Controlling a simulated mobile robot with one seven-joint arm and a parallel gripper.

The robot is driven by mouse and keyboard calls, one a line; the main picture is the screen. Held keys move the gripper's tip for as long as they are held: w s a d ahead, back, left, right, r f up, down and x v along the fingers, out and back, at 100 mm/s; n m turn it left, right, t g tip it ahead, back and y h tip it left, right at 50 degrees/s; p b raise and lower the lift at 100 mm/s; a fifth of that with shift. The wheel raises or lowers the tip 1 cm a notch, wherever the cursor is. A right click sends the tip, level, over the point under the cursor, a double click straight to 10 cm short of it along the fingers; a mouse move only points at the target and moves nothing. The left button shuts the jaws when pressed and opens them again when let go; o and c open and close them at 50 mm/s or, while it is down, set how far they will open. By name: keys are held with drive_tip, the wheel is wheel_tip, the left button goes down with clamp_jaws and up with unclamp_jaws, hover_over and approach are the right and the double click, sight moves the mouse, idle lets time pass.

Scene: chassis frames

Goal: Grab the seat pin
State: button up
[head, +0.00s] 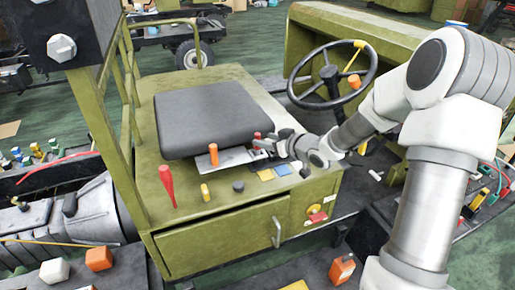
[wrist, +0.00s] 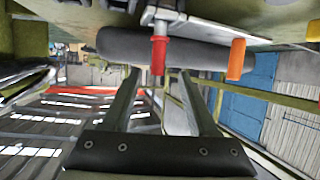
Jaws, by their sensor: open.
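A small red pin (head: 257,140) stands upright on a metal plate (head: 232,158) at the front of the black seat (head: 215,118). An orange pin (head: 213,154) stands left of it on the plate. I cannot tell for sure which is the seat pin. My gripper (head: 267,144) is open, reaching in from the right beside the red pin. In the wrist view, which is upside down, the red pin (wrist: 158,52) lies in line with the gap between my fingertips (wrist: 159,74). The orange pin (wrist: 236,58) is outside the right finger. Nothing is held.
A red handle (head: 167,184), a yellow peg (head: 205,192) and a dark knob (head: 238,186) stand on the green box top. A green post (head: 100,125) stands at the left.

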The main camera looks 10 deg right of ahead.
sight(259, 137)
drive_tip(key=shift+p+x, duration=0.55)
drive_tip(key=shift+x, duration=2.25)
drive_tip(key=shift+d, duration=0.15)
clamp_jaws()
